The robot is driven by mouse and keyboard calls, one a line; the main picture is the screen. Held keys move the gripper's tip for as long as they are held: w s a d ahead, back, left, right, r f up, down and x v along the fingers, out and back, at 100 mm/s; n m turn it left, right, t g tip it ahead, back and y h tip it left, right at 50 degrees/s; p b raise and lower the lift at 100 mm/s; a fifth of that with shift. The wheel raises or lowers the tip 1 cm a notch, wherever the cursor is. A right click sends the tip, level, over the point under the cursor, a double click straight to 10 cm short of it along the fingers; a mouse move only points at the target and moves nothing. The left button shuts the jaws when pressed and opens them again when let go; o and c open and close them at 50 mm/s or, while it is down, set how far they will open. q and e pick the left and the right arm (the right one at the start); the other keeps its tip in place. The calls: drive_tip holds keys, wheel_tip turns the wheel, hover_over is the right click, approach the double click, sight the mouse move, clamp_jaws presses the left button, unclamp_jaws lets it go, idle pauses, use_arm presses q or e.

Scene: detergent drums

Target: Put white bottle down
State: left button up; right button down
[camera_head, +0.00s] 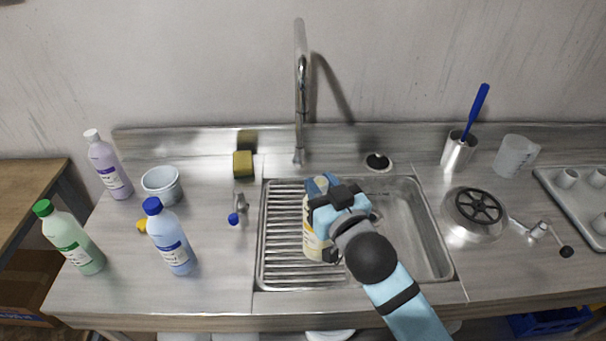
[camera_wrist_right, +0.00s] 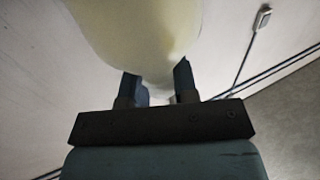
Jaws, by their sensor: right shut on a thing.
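The white bottle (camera_head: 313,240), cream-coloured with a printed label, is upright or nearly so over the ribbed left part of the sink (camera_head: 278,235). My right gripper (camera_head: 322,196) is shut on it near its top and hides much of it. I cannot tell whether its base touches the ribs. In the right wrist view the bottle's pale body (camera_wrist_right: 140,35) fills the top middle, between the two dark fingers (camera_wrist_right: 158,85). My left gripper is not in view.
A blue-capped bottle (camera_head: 171,240), a green-capped bottle (camera_head: 75,242), a purple bottle (camera_head: 109,168) and a white bowl (camera_head: 161,186) stand left of the sink. A faucet (camera_head: 301,100) rises behind it. A round metal device (camera_head: 474,214) stands right. The sink's right basin (camera_head: 415,225) looks empty.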

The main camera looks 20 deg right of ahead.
drive_tip(key=w+f, duration=0.3)
drive_tip(key=w, duration=0.5)
drive_tip(key=shift+a+f+p, duration=0.25)
drive_tip(key=shift+a+p, duration=0.2)
drive_tip(key=shift+s, duration=0.1)
drive_tip(key=shift+f+b, duration=0.3)
drive_tip(key=shift+f, duration=0.25)
drive_tip(key=c, duration=0.9)
unclamp_jaws()
